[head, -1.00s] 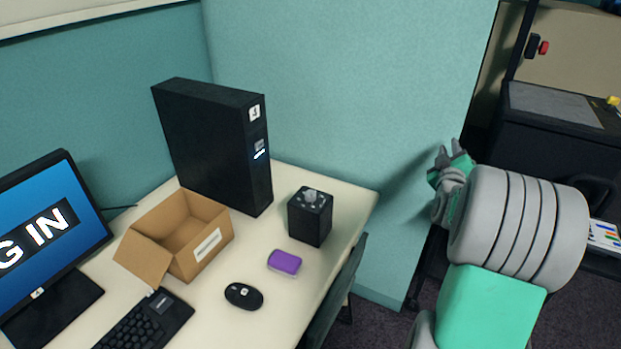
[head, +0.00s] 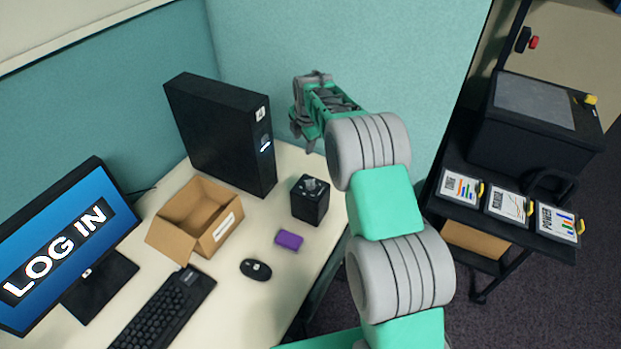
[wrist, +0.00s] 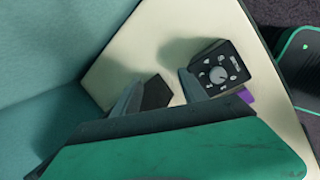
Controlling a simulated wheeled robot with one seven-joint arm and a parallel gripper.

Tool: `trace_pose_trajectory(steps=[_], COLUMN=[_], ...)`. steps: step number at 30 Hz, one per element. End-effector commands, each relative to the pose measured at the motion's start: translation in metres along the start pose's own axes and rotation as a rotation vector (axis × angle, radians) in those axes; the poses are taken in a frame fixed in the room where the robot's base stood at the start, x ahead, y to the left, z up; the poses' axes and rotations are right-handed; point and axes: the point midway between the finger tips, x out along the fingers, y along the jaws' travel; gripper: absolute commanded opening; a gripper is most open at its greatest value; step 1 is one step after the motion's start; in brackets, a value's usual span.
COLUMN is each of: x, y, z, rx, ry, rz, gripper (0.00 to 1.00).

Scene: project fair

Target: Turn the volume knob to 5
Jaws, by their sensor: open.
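The volume knob (head: 311,184) sits on top of a small black box (head: 309,206) near the desk's back right corner. In the wrist view the knob (wrist: 217,74) is a grey dial ringed by white marks on the box's top face. The marks are too small to read. My gripper (wrist: 158,86) is open with nothing between its fingers. Its right finger looks close to the left edge of the box in that view. In the head view my gripper (head: 306,118) is above and behind the box; its fingertips are mostly hidden.
A black computer tower (head: 216,132) stands left of the box. An open cardboard box (head: 195,221), purple block (head: 289,240), mouse (head: 255,269), keyboard (head: 163,312) and monitor (head: 67,246) share the desk. A black cart (head: 459,212) is at right. A partition wall (head: 400,50) rises behind.

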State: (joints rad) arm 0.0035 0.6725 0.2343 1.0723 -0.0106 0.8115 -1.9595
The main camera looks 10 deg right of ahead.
Motion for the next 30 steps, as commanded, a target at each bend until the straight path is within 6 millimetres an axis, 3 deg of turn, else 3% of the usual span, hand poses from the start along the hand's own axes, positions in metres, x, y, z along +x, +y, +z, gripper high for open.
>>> trace_pose_trajectory(steps=[3,6,11,23,30], x=[-0.007,-0.015,-0.010,0.052,0.059], y=[-0.057,-0.079,-0.081,-0.102,-0.104], z=[-0.020,-0.029,-0.030,-0.038,-0.039], rx=[-0.231,-0.386,-0.464,-0.462,-0.461], ry=[0.116,0.191,0.206,0.204,0.203], rz=[-0.222,-0.298,-0.294,-0.292,-0.290], gripper=[0.50,0.50,0.50,0.50,0.50])
